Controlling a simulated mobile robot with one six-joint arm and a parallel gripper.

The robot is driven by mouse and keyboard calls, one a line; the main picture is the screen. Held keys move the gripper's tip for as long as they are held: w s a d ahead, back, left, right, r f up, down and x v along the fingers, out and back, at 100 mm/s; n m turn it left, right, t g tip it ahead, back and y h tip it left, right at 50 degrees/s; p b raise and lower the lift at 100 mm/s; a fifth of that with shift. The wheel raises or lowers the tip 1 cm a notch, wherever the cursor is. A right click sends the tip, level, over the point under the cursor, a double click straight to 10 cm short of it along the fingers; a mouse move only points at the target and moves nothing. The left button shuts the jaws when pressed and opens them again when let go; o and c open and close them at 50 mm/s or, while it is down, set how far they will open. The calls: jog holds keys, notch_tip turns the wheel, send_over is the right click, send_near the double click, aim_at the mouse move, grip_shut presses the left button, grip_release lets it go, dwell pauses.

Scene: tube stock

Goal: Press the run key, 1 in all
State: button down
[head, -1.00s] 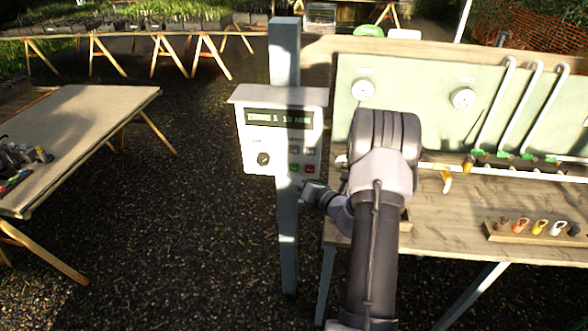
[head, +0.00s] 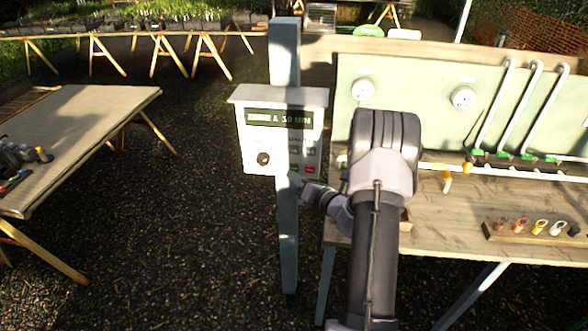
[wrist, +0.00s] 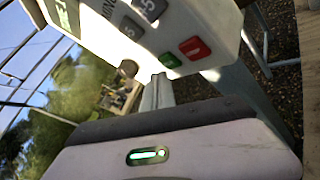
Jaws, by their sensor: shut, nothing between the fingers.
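A white control box (head: 246,157) is fixed to a blue-grey post, with a lit display (head: 278,118) and a black knob (head: 263,158). On its lower right are a green key (head: 294,168) and a red key (head: 310,169); their labels are too small to read. In the wrist view, the green key (wrist: 170,60) and red key (wrist: 194,47) sit beside grey keys marked with 5. My gripper (head: 299,183) is shut and empty just below the box. In the wrist view, its fingertips (wrist: 160,79) are close below the green key; whether they touch it I cannot tell.
The post (head: 286,230) stands directly behind and below the box. A wooden bench (head: 460,213) with pipes, gauges and a rack of coloured clips is on the right. Another table (head: 80,130) is on the left. The gravel between is clear.

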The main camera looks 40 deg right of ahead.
jog(key=shift+w, duration=0.1)
jog(key=shift+w+d, duration=0.2)
jog(key=shift+d, duration=0.1)
jog(key=shift+w+d, duration=0.2)
jog(key=shift+d, duration=0.05)
dwell(0.6)
dwell(0.3)
jog(key=shift+s+a, duration=0.5)
jog(key=shift+a, duration=0.05)
jog(key=s+a, duration=0.3)
jog(key=a, duration=0.1)
jog(key=shift+s+b, duration=0.15)
jog(key=shift+b, duration=0.25)
dwell(0.5)
